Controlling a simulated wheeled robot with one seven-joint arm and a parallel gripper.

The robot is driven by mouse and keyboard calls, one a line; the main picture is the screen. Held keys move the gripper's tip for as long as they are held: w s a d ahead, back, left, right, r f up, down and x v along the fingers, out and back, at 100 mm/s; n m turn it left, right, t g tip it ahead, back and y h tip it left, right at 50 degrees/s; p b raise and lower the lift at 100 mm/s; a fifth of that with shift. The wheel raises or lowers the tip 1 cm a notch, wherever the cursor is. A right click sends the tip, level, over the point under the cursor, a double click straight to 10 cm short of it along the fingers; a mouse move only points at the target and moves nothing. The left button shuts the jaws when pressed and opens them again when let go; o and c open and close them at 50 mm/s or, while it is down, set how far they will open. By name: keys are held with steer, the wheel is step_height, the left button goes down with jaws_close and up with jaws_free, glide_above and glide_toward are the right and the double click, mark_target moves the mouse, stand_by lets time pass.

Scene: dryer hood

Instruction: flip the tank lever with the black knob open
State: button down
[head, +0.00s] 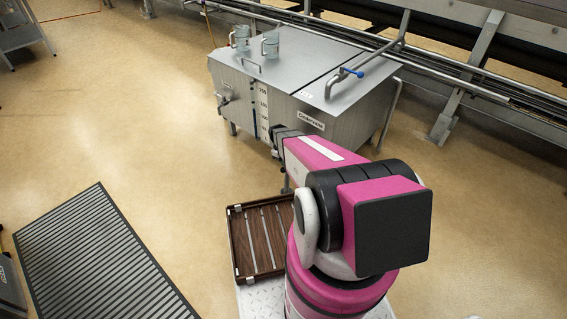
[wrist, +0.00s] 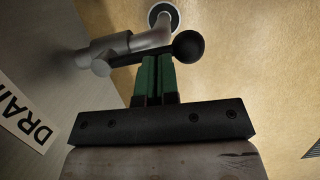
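In the wrist view the tank lever is a dark bar ending in a round black knob (wrist: 188,46). It sits at a grey metal valve pipe (wrist: 110,48) coming out of the tank wall. My gripper (wrist: 155,62) has green fingers pressed close together, with nothing seen between them. Their tips are at the lever bar, just left of the knob; I cannot tell whether they touch it. In the head view the grey metal tank (head: 300,75) stands beyond my arm. My arm hides the fingers there, and I cannot make out this lever.
A label reading "DRAI" (wrist: 28,115) is on the tank wall. A wooden slatted tray (head: 262,238) lies beside my arm. A striped mat (head: 95,255) lies on the open floor at left.

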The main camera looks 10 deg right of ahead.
steer(key=w+a+r, duration=0.4)
steer(key=w+r, duration=0.2)
steer(key=r, duration=0.4)
steer(key=s+a+r+m+t+y, duration=0.1)
steer(key=s+r+m, duration=0.5)
steer(key=s+r, duration=1.2)
steer(key=s+a+t, duration=0.1)
steer(key=s+t, duration=0.1)
steer(key=s, duration=0.1)
steer(key=shift+a+y, duration=0.35)
steer(key=shift+y, duration=0.05)
